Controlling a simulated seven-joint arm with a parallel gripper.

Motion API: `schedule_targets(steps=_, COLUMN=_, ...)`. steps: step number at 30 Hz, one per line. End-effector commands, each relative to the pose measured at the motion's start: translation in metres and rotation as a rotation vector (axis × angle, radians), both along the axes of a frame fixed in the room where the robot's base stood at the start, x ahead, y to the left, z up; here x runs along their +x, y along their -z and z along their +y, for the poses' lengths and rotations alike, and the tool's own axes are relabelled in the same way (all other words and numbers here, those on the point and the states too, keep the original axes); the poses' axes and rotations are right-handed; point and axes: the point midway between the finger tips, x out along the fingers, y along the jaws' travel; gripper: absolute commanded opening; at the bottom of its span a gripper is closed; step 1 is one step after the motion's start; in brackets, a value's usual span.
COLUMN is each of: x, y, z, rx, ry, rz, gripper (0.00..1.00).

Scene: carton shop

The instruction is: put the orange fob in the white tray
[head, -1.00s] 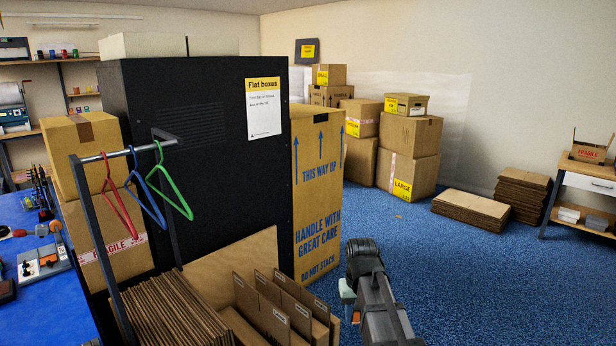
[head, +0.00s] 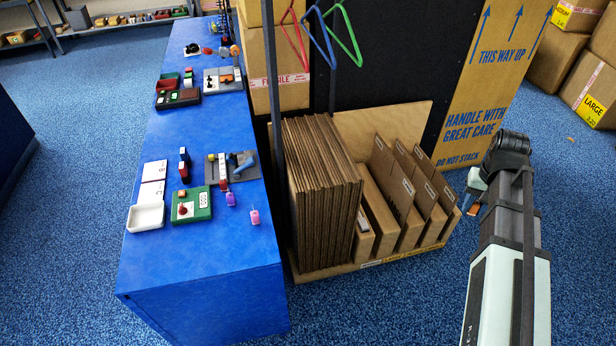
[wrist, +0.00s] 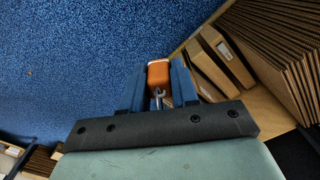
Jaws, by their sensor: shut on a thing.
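The orange fob (wrist: 159,74) is held between the two fingers of my gripper (wrist: 158,84) in the wrist view, with a metal ring toward the palm. In the head view my gripper (head: 476,192) is at the right, above the blue floor, with a bit of the orange fob (head: 474,209) showing below it. The white tray (head: 146,217) lies on the near left part of the blue table and looks empty. My gripper is far to the right of the tray.
A cardboard rack (head: 372,262) stands between the blue table (head: 203,262) and my arm. Hangers (head: 322,38) hang on a rail above it.

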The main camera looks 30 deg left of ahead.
Motion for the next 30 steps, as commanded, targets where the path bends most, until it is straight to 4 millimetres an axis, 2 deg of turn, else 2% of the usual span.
schedule_targets(steps=1, x=-0.003, y=0.0, z=0.016, rx=0.0, ry=-0.027, rz=0.0, gripper=0.01)
schedule_targets(steps=3, x=-0.006, y=0.001, z=0.036, rx=0.0, ry=-0.06, rz=0.0, gripper=0.01)
schedule_targets(steps=14, x=-0.032, y=0.004, z=0.139, rx=0.0, ry=-0.23, rz=0.0, gripper=0.01)
schedule_targets(steps=30, x=-0.089, y=0.009, z=0.29, rx=0.0, ry=-0.485, rz=0.0, gripper=0.01)
